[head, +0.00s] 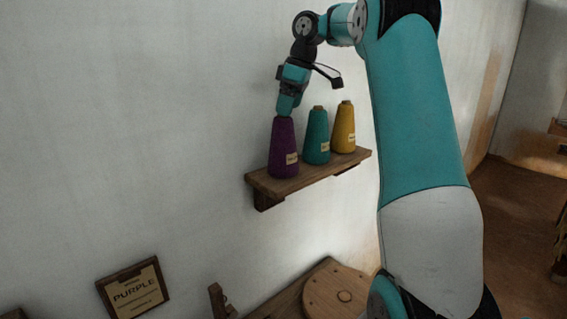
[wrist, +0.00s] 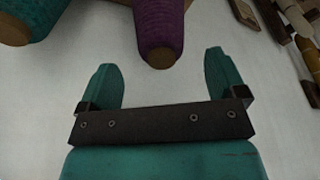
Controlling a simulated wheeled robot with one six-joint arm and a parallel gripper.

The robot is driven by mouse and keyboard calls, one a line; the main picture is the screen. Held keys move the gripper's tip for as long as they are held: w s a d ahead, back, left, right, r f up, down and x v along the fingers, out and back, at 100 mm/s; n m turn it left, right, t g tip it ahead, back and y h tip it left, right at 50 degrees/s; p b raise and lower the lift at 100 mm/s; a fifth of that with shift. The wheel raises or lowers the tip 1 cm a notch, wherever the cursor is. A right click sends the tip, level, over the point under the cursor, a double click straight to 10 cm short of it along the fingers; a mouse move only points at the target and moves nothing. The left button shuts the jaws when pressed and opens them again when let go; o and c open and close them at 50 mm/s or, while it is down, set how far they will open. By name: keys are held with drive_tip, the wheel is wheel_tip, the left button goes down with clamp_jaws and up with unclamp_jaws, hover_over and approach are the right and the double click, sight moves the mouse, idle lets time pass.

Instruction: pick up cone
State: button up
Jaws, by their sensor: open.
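A purple cone of thread (head: 283,150) stands upright at the left end of a wooden wall shelf, with a pale label on it. A teal cone (head: 316,138) and a yellow cone (head: 343,128) stand to its right on the same shelf. My gripper (head: 285,110) is at the top of the purple cone in the head view, hiding its tip. In the wrist view my gripper (wrist: 166,75) is open, and the purple cone (wrist: 158,28) shows with its narrow end just beyond the gap between the fingers. The teal cone (wrist: 28,20) is at the upper left there.
The wooden shelf (head: 262,183) is fixed to a pale wall. A framed sign reading PURPLE (head: 133,289) hangs at lower left. A round wooden piece (head: 335,297) lies below the shelf. Several wooden items (wrist: 300,45) show at the wrist view's upper right.

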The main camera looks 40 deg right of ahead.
sight(283, 121)
drive_tip(key=b+x, duration=0.3)
drive_tip(key=x, duration=0.2)
drive_tip(key=shift+w+a+f, duration=0.1)
drive_tip(key=shift+w, duration=0.05)
drive_tip(key=shift+c, duration=0.2)
drive_tip(key=c, duration=1.3)
